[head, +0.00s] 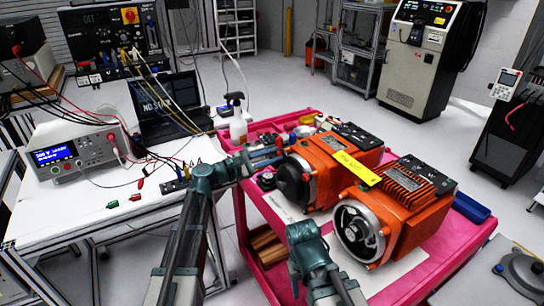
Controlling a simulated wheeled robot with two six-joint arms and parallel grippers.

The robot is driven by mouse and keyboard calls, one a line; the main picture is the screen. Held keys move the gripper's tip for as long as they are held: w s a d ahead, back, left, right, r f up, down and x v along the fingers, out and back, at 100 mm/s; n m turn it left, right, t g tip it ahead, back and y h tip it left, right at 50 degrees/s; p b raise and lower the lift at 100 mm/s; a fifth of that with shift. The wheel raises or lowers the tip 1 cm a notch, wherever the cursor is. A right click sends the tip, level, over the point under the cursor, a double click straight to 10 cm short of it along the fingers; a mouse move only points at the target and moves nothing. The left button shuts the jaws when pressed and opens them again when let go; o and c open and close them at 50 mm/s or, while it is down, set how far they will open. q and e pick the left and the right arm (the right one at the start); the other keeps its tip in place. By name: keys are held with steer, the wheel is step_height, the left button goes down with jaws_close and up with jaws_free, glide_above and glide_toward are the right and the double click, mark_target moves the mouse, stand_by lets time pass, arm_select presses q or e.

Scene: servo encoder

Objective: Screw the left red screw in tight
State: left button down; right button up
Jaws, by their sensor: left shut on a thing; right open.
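Two orange motors stand on the pink cart (410,283): a left one (325,165) with a black round end and a right one (412,205) with an open metal ring end. My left gripper (262,158) is shut on a slim object beside the left motor's black end; the jaws hide most of it and I cannot tell what it is. My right gripper (302,238) is open, in front of the right motor and left of its ring. I cannot make out any red screw; it is too small or hidden.
A spray bottle (237,118) stands behind at the cart's far left. A blue tray (471,208) is at the right. The white bench (60,215) holds a power supply (75,150), a laptop (170,105) and loose cables.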

arm_select(q)
steer(key=c, duration=0.7)
jaws_free()
steer(key=shift+a, duration=0.1)
steer(key=v, duration=1.3)
steer(key=shift+s+a, duration=0.25)
steer(key=shift+a, duration=0.05)
